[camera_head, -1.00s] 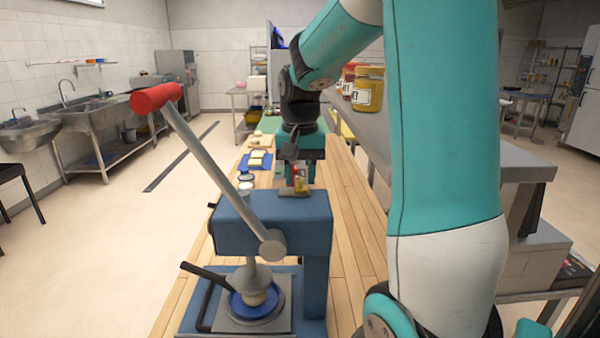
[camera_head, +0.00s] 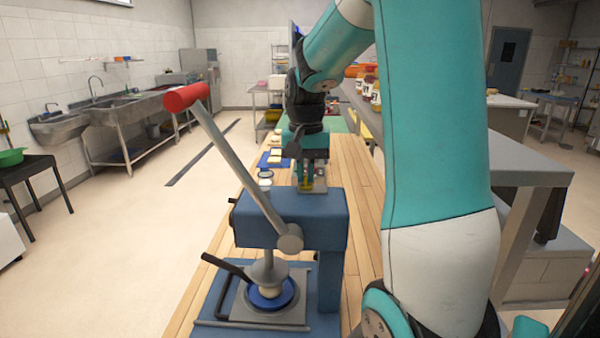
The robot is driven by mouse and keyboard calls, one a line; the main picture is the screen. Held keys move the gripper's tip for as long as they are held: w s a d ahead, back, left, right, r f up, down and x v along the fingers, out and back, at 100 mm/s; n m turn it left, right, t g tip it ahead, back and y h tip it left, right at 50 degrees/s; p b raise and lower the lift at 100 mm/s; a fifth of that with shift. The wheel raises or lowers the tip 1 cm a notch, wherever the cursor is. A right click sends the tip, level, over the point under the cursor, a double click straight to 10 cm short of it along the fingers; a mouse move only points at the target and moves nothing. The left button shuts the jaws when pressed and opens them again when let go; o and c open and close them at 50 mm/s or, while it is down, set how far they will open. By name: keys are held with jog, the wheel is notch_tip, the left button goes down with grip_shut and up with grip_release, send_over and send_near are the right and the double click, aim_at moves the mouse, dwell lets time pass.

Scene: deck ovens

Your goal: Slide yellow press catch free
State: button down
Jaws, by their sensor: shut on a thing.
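A blue press (camera_head: 292,222) stands on the wooden bench, with a long grey lever (camera_head: 240,170) ending in a red grip (camera_head: 186,97). The small yellow catch (camera_head: 307,182) sits at the top back of the press. My gripper (camera_head: 311,186) points down there and is shut on the catch; its fingertips are small and partly hidden in this view. Under the press head, a pale dough piece (camera_head: 271,289) rests on a round blue plate (camera_head: 284,297).
Behind the press, the wooden bench (camera_head: 350,172) holds a blue tray (camera_head: 264,161) with pale pieces, and small round pots (camera_head: 265,174). A steel counter (camera_head: 440,140) runs along the right. Open floor (camera_head: 130,240) lies to the left.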

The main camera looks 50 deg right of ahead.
jog(key=c, duration=1.2)
grip_release()
jog(key=shift+w+a, duration=0.15)
jog(key=shift+w, duration=0.05)
jog(key=shift+r, duration=0.1)
notch_tip(320, 180, up, 17)
jog(key=b, duration=0.1)
jog(key=shift+r, duration=0.15)
